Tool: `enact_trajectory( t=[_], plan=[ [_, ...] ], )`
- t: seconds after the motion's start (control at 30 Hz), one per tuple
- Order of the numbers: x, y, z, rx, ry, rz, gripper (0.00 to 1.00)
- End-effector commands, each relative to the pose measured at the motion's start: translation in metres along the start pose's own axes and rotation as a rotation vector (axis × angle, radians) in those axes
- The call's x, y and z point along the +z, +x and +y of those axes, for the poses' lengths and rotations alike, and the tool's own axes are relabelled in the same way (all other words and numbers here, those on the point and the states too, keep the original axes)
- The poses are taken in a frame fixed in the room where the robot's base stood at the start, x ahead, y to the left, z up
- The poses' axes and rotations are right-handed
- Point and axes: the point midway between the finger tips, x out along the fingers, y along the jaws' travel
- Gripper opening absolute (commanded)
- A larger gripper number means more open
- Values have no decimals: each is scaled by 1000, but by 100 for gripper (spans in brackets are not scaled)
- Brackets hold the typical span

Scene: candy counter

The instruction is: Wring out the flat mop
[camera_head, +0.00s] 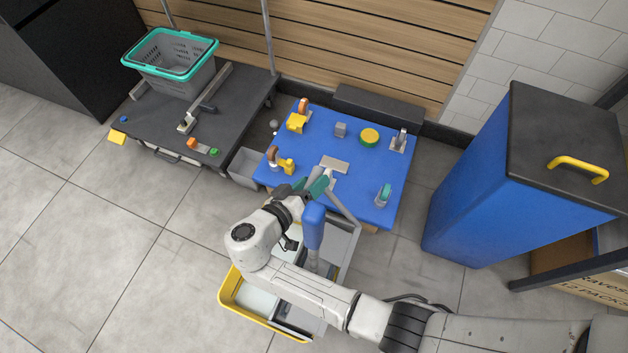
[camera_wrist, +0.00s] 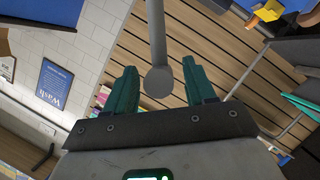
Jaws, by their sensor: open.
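My gripper (camera_head: 308,186) has teal fingers and is open above the front edge of the blue table. In the wrist view its two fingers (camera_wrist: 160,88) stand apart. A grey pole (camera_wrist: 156,35) with a rounded end shows in line with the gap, and no finger visibly touches it. In the head view a grey bar (camera_head: 343,207) slants beside the gripper; I cannot tell if it is the same pole. A blue grip on a grey stem (camera_head: 313,228) stands over a yellow-rimmed bucket (camera_head: 232,292) with grey compartments. My arm hides much of the bucket, and I cannot make out the mop head.
The blue table (camera_head: 352,205) holds several small yellow, green and orange items and a grey plate (camera_head: 334,165). A dark platform (camera_head: 150,126) with a teal-rimmed basket (camera_head: 170,52) is at left. A tall blue bin (camera_head: 470,195) stands at right. Floor at left is clear.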

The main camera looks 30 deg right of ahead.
Motion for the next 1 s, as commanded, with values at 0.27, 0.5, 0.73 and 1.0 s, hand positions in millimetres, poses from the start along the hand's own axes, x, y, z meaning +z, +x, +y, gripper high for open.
enact_trajectory(
  t=[0.27,0.5,0.73,1.0],
  plan=[
    [0,15,0,0,-1,0,55],
    [0,15,0,0,0,0,52],
    [0,15,0,0,0,1,30],
    [0,15,0,0,0,1,4]
  ],
)
